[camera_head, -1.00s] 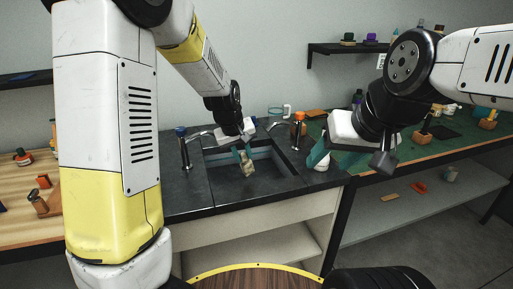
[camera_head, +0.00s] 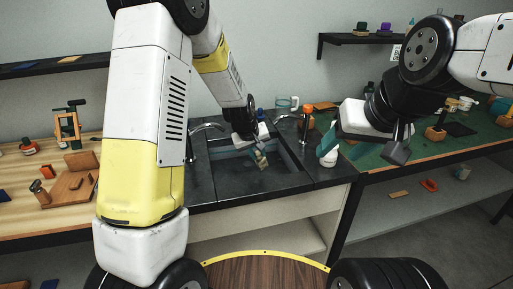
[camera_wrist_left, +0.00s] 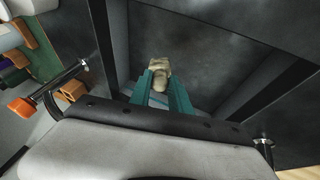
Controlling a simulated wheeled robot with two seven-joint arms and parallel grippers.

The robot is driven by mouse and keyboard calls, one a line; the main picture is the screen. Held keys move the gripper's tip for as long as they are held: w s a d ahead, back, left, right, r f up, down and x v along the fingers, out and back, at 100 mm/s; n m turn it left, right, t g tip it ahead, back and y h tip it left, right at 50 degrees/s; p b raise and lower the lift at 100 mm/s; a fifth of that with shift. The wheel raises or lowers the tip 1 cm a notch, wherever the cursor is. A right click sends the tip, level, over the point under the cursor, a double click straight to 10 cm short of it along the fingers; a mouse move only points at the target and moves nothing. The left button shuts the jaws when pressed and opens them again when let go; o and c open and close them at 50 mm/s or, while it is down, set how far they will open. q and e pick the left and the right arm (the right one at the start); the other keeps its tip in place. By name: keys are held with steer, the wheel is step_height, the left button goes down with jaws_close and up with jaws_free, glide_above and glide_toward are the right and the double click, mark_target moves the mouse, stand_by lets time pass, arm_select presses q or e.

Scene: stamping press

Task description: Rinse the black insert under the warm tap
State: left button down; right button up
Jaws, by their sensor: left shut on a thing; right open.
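My left gripper (camera_head: 257,153) is shut on a small beige thing (camera_head: 262,162), tilted over the dark sink basin (camera_head: 232,177). In the left wrist view the beige thing (camera_wrist_left: 159,65) sticks out past the teal fingertips. I cannot make out a black insert; a dark patch by the fingers is too small to tell. The orange-topped tap (camera_head: 305,124) stands at the basin's right; its orange knob (camera_wrist_left: 22,107) shows in the left wrist view. The held thing is left of this tap, apart from it. My right gripper (camera_head: 328,144) is open, right of the sink.
Another tap's spout (camera_head: 207,127) shows at the basin's left, partly behind my arm. A mug (camera_head: 288,103) stands behind the sink. A green-topped bench (camera_head: 385,152) with several items is at right; a wooden bench (camera_head: 20,205) is at left.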

arm_select(q)
steer(key=w+d+f, duration=0.2)
steer(key=w+d, duration=0.1)
steer(key=w, duration=0.5)
steer(key=shift+w+d, duration=0.25)
steer(key=shift+w, duration=0.15)
arm_select(e)
steer(key=shift+o, duration=0.4)
steer(key=w+d+r+n+g, duration=0.1)
steer(key=w+r, duration=0.3)
steer(key=w, duration=0.6)
steer(key=w+r+n, duration=0.1)
steer(key=w+r, duration=0.2)
steer(key=w, duration=0.7)
steer(key=n+g, duration=0.1)
glide_toward(308, 106)
steer(key=shift+h, duration=0.4)
steer(key=x, duration=0.9)
steer(key=shift+w+a, duration=0.15)
steer(key=shift+a, duration=0.1)
